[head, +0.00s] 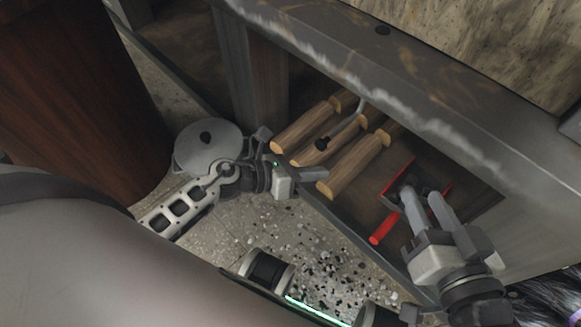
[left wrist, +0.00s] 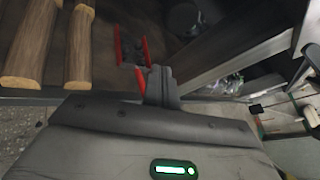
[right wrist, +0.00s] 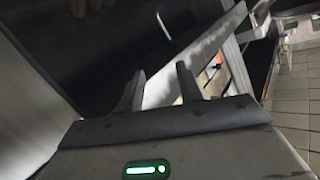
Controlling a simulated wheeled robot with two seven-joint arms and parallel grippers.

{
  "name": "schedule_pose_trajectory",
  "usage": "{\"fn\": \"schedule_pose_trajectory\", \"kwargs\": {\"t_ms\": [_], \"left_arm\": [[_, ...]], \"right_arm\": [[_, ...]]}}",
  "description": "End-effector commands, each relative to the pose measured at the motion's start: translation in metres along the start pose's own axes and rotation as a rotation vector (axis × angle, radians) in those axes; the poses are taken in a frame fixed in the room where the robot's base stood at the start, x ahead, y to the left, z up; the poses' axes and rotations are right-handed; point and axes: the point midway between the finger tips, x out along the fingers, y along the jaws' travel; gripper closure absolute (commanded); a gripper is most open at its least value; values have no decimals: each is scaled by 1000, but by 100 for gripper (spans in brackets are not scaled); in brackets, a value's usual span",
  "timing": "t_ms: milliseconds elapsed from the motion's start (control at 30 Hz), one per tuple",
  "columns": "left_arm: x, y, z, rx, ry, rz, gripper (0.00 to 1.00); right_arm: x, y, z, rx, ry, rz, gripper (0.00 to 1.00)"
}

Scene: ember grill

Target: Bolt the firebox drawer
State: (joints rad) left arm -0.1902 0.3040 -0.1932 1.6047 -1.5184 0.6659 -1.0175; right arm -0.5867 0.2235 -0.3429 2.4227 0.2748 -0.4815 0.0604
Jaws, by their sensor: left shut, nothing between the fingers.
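Below a worn metal top edge is an open compartment (head: 370,212), with split logs (head: 355,165) inside; I cannot tell if it is the firebox drawer. I cannot make out a bolt. My left gripper (head: 316,173) is shut and empty at the compartment's front edge beside the logs. In the left wrist view its fingers (left wrist: 156,82) are together. My right gripper (head: 428,192) is open and empty, its fingers apart in front of a red-edged dark item (head: 398,182).
A red bar (head: 383,227) sticks out at the compartment's front edge, by the right gripper. Pale speckled floor (head: 310,245) is open in front.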

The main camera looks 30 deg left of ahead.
Motion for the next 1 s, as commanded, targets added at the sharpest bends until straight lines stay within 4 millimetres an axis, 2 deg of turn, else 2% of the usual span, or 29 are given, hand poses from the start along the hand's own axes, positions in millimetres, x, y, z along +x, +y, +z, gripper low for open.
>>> {"fn": "schedule_pose_trajectory", "kwargs": {"t_ms": [33, 200, 700, 833, 1000], "left_arm": [[-3, 0, 11, 4, -3, 1, 100], [-12, 0, 30, 3, -1, 1, 100], [-15, 0, 39, 1, 0, 0, 100], [-20, -8, 52, 2, 1, 1, 100], [-29, -23, 80, 2, -1, 0, 100]], "right_arm": [[-1, -2, -5, 0, 6, -1, 64], [-1, -1, -8, -19, 7, 6, 64], [-1, 0, -6, -26, 1, 12, 64], [-4, -2, -16, -44, -13, 22, 64], [-6, 13, 5, -94, -156, 94, 64]]}}
